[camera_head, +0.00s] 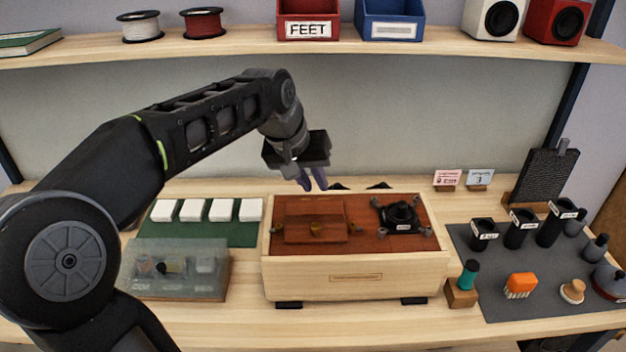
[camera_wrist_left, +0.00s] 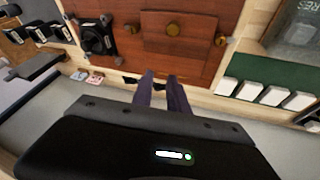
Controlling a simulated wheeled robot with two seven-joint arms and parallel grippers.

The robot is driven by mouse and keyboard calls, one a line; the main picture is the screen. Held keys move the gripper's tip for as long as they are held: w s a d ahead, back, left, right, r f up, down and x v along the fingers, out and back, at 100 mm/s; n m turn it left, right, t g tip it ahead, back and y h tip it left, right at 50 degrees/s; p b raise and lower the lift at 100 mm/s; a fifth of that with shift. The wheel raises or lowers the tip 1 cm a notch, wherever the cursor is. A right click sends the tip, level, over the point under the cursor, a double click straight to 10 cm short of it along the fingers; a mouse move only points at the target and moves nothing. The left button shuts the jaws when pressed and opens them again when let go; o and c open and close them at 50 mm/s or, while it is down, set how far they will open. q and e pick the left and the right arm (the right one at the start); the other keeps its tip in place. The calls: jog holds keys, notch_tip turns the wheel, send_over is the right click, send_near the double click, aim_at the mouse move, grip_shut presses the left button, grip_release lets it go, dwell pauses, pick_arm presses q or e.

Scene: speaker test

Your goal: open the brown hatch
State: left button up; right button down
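The brown hatch (camera_head: 304,209) is a small reddish-brown panel on the dark wooden top of a pale wooden box (camera_head: 300,277). It looks shut, lying flat on the top. My right gripper is not in view.
A black round speaker part (camera_head: 401,216) sits on the box's top, right of the hatch. White blocks on a green mat (camera_head: 228,237) and a clear-lidded case (camera_head: 180,287) stand left. A grey mat (camera_head: 500,300) with black cups and brushes lies right. A shelf (camera_head: 240,43) runs above.

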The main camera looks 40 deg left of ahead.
pick_arm(q)
grip_shut()
dwell(0.9)
jog(key=o, duration=0.5)
grip_release()
jog(key=shift+r, duration=0.15)
jog(key=v, duration=0.7)
jog(key=shift+s+r, duration=0.15)
jog(key=shift+r, duration=0.1)
jog(key=shift+a, duration=0.1)
